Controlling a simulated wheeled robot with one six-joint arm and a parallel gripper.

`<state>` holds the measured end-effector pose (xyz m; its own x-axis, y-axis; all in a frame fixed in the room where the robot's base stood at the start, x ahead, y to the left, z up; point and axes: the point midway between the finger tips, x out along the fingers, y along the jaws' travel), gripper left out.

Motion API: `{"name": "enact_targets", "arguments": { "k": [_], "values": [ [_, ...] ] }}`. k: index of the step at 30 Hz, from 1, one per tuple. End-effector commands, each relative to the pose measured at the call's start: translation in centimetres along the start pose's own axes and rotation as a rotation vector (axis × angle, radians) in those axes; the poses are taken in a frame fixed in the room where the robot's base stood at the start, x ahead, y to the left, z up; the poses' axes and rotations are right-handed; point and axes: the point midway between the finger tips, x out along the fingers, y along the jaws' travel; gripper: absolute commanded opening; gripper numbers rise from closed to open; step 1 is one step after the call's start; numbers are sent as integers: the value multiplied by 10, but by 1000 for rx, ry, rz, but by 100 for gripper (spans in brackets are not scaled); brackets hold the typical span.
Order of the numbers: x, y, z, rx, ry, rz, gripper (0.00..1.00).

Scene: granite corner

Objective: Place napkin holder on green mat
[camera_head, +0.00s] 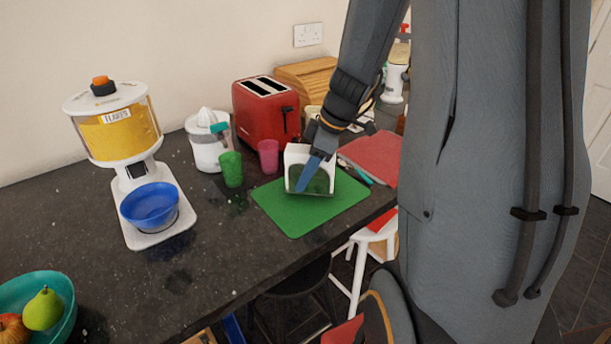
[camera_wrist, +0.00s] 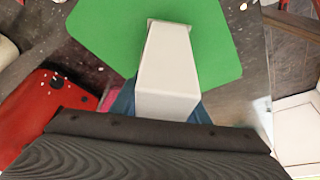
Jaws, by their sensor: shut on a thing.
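The napkin holder (camera_head: 297,156) is white and box-like with an open middle, and it is over the green mat (camera_head: 275,212) on the dark counter. My gripper (camera_head: 312,172) is shut on it, with a blue finger across its front. In the wrist view the white napkin holder (camera_wrist: 168,60) stands out from the gripper (camera_wrist: 165,108), and its far end lies over the green mat (camera_wrist: 105,32). I cannot tell whether its base touches the mat. The mat's back part is hidden behind the holder.
A green cup (camera_head: 231,170), a pink cup (camera_head: 268,156) and a red toaster (camera_head: 262,112) stand behind the mat. A red book (camera_head: 376,157) lies to its right. A cereal dispenser (camera_head: 118,135) with a blue bowl (camera_head: 150,205) stands left. The counter's front edge is close to the mat.

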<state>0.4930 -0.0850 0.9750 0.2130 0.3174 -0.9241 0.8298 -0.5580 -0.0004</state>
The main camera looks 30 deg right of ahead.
Motion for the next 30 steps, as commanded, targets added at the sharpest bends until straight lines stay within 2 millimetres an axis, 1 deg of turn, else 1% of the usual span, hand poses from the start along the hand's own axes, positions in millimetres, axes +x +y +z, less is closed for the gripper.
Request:
{"name": "enact_targets", "arguments": {
  "k": [1, 4, 17, 18, 20, 21, 30],
  "values": [
    [5, 0, 2, 2, 0, -2, 10],
    [11, 0, 5, 2, -1, -1, 10],
    [15, 0, 7, 1, 0, 1, 10],
    [14, 0, 6, 1, -1, 0, 48],
    [14, 0, 6, 1, -1, 0, 58],
    [14, 0, 6, 1, -1, 0, 60],
    [13, 0, 6, 1, -1, 0, 60]
  ]
}}
